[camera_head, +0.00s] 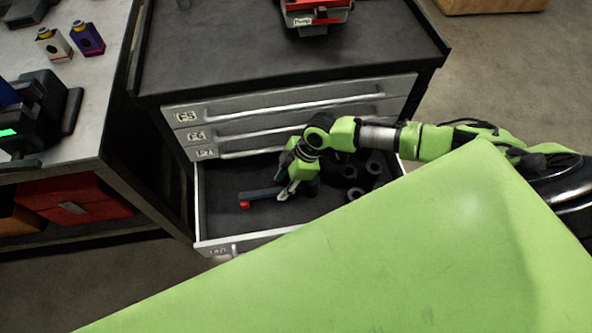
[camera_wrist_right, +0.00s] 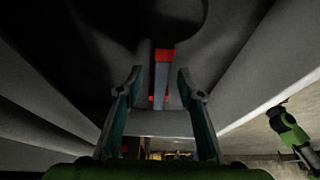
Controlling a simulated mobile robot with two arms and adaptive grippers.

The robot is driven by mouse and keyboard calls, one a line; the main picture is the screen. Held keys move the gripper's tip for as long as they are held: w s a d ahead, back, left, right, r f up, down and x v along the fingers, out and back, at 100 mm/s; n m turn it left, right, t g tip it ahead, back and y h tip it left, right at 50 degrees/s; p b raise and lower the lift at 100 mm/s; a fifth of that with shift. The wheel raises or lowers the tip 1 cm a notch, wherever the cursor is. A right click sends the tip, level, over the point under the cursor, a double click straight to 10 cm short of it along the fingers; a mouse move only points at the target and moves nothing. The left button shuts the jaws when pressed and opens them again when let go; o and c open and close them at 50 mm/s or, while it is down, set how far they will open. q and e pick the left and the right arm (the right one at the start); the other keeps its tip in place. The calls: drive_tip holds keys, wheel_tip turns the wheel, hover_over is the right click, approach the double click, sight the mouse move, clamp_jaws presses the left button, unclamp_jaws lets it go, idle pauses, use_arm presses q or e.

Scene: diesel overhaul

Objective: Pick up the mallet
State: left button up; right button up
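The mallet (camera_head: 258,196) lies in the open lower drawer. It shows as a dark grey-blue bar with a red end at its left. My right gripper (camera_head: 287,190) reaches down into the drawer at the mallet's right end. In the right wrist view, the mallet (camera_wrist_right: 161,76) shows as a grey-blue bar with red parts, between and beyond the fingertips. The right gripper (camera_wrist_right: 160,82) is open there, with a gap on both sides of the bar. My left gripper is not seen in the head view.
The open drawer (camera_head: 222,243) also holds several dark round parts (camera_head: 373,168) at its right. Closed drawers (camera_head: 290,118) sit above it, under a dark cabinet top (camera_head: 220,50) carrying a red and grey case (camera_head: 318,18). A workbench (camera_head: 100,75) stands at the left.

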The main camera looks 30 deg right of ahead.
sight(275, 190)
drive_tip(key=a+f, duration=0.1)
drive_tip(key=f, duration=0.1)
drive_tip(key=a+f, duration=0.1)
drive_tip(key=shift+w+a, duration=0.25)
drive_tip(key=shift+a, duration=0.05)
drive_tip(key=shift+f, duration=0.25)
clamp_jaws()
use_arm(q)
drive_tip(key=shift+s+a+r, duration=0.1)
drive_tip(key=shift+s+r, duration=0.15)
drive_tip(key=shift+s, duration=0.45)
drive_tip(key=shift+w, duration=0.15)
